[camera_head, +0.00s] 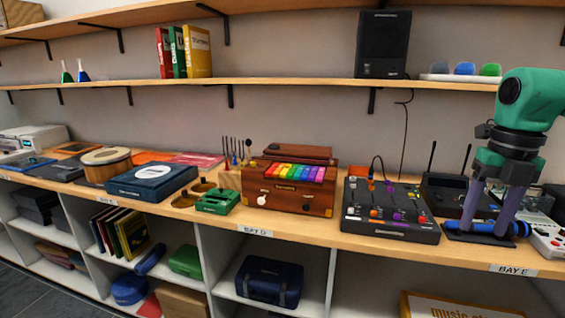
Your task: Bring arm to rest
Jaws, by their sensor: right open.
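My right gripper (489,212) hangs at the right end of the counter, below a green arm link. Its two purple-grey fingers point down and stand apart, so it is open. A blue cylinder-like object (494,228) lies at the fingertips on a dark flat base (470,237). The fingers overlap it in the picture, and I cannot tell whether they touch it. My left gripper is not in view.
Left of the gripper stand a black mixer (388,212) with coloured knobs and a wooden instrument with rainbow keys (290,185). A black device with antennas (455,195) is close behind. The wooden shelf (290,82) above carries a black speaker (383,43).

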